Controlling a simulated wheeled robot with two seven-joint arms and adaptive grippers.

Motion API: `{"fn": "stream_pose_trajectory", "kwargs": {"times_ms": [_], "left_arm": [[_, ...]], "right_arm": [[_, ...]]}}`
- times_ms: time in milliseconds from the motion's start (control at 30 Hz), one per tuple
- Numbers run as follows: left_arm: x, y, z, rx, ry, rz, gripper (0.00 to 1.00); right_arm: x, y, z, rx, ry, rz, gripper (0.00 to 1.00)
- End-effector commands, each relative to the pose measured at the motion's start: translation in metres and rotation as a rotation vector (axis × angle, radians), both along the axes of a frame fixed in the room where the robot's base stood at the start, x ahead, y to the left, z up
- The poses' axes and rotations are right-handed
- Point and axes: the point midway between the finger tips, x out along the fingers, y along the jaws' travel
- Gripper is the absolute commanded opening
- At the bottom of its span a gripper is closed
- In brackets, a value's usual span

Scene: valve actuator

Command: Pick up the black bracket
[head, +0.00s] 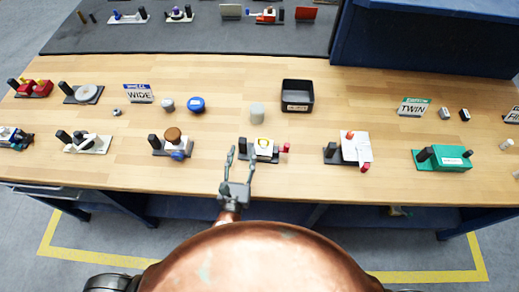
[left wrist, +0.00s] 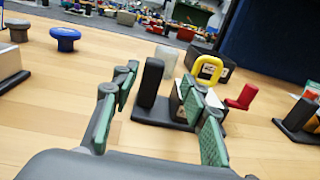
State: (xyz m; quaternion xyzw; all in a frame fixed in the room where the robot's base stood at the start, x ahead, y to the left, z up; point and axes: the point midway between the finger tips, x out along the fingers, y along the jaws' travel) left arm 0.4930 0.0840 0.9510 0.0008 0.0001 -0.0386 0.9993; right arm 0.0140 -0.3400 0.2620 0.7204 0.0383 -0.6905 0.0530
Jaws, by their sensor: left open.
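Several fixtures on the bench have black bases with an upright black post; the pictures do not single one out. The nearest black bracket (head: 243,145) stands at the bench's front middle, with a white block (head: 263,150), yellow ring (head: 263,142) and red knob (head: 285,148) beside its post. My left gripper (head: 240,152) is open and empty at the bench's front edge, its fingers pointing toward this fixture. In the left wrist view the black post (left wrist: 151,82) shows between the fingers, with no clear contact. The right finger hides part of the base and block. My right gripper is not in view.
A black bin (head: 297,109) and a pale cylinder (head: 258,113) stand behind the fixture. A brown-topped fixture (head: 173,135) is to the left, a white-plated one (head: 356,148) to the right. A blue cabinet (head: 425,40) stands at the back right.

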Motion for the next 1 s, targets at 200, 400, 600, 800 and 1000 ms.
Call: {"fn": "stream_pose_trajectory", "kwargs": {"times_ms": [200,400,600,800,1000], "left_arm": [[0.024,0.004,-0.004,-0.002,-0.003,0.001,0.41],[0.049,0.004,-0.007,-0.002,-0.002,0.001,0.41],[0.054,0.004,-0.007,-0.001,0.0,0.001,0.41],[0.053,0.004,-0.007,-0.001,0.0,0.001,0.34],[0.053,0.004,-0.007,-0.001,0.0,0.001,0.2]], "right_arm": [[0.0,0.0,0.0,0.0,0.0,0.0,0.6],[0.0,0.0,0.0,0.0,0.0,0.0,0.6],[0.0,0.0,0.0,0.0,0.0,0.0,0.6],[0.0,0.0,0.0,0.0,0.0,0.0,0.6],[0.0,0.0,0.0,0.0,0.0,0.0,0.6]]}}
